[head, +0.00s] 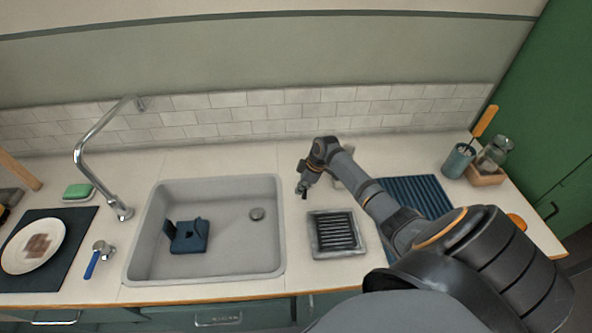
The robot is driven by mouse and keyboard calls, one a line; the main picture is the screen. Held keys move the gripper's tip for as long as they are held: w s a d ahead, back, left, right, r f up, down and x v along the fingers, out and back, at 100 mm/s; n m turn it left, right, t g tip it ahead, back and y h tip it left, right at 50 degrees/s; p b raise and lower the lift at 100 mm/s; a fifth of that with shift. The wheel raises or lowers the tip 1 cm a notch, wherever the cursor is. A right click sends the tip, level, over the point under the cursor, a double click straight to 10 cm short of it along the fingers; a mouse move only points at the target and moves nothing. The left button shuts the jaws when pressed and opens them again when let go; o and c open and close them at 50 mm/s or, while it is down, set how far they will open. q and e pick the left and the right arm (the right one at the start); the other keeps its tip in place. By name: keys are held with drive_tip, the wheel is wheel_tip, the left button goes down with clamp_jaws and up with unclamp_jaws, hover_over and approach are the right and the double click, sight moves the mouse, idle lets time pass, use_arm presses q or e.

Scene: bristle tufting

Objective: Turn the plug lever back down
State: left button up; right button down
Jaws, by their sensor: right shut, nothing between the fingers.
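A lever with a blue handle (91,266) and a round chrome base (103,247) is on the counter left of the sink. Its handle points toward the front edge. The round drain plug (257,214) is in the right part of the grey sink (225,262). My right gripper (303,190) is shut and empty, above the counter just right of the sink, far from the lever. My left gripper is not in view.
A dark blue object (190,237) is in the sink. A chrome faucet (84,150) rises behind the lever. A plate (20,252) on a dark mat (65,270) lies at left. A ridged tray (325,250) and a blue rack (425,195) are at right.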

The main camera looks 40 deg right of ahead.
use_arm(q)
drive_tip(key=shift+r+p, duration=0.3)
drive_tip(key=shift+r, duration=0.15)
use_arm(e)
drive_tip(key=shift+s+d, duration=0.4)
drive_tip(key=shift+s, duration=0.15)
